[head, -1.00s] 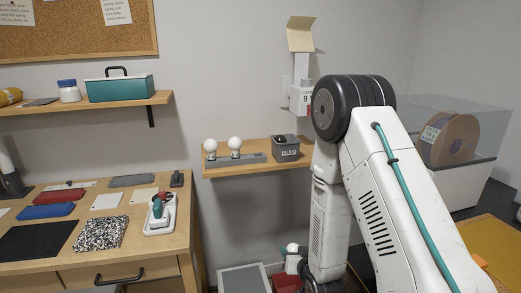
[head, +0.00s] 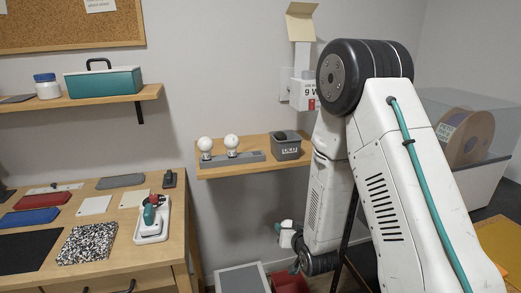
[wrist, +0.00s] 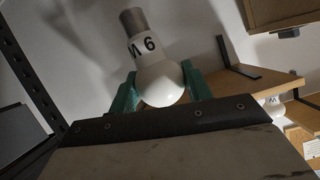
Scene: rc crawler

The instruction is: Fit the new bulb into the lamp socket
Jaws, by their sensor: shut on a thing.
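My gripper (wrist: 161,92) has teal fingers shut on a white bulb (wrist: 158,72) in the wrist view. The bulb's round glass sits between the fingers, and its grey metal base points up and slightly left. I cannot clearly pick out the lamp socket in either view.
A wooden wall shelf (head: 222,170) holds a grey rack (head: 246,157) with two white bulbs and a grey bin (head: 287,147). Above is a white box marked "9 W" (head: 306,90). A workbench stands left. A dark slotted upright (wrist: 40,75) is left in the wrist view.

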